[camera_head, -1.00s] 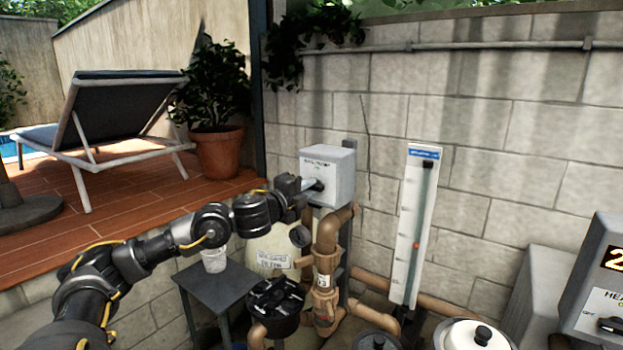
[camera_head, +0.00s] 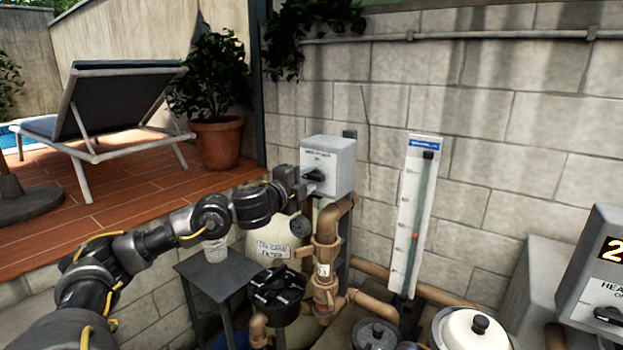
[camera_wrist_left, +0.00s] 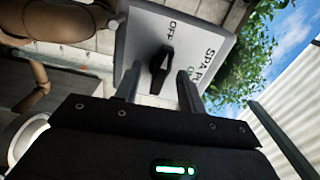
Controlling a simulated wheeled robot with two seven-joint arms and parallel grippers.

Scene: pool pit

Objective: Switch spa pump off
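The grey spa pump switch box (camera_head: 342,168) stands on a post by the block wall. Its black knob (camera_head: 315,176) lies roughly level across the white face. In the left wrist view the knob (camera_wrist_left: 162,70) has one end toward the OFF label, and the ON label is to its side. My left gripper (camera_head: 307,188) is just in front of and below the knob in the head view. In the wrist view its two fingers (camera_wrist_left: 160,90) are apart, with the knob showing in the gap, clear of both. My right gripper is not in view.
Brown pipes and a valve (camera_head: 325,255) run below the box. A small dark table (camera_head: 222,280) with a cup stands to the left. A tall white gauge (camera_head: 415,215) and a heater box (camera_head: 600,285) are to the right.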

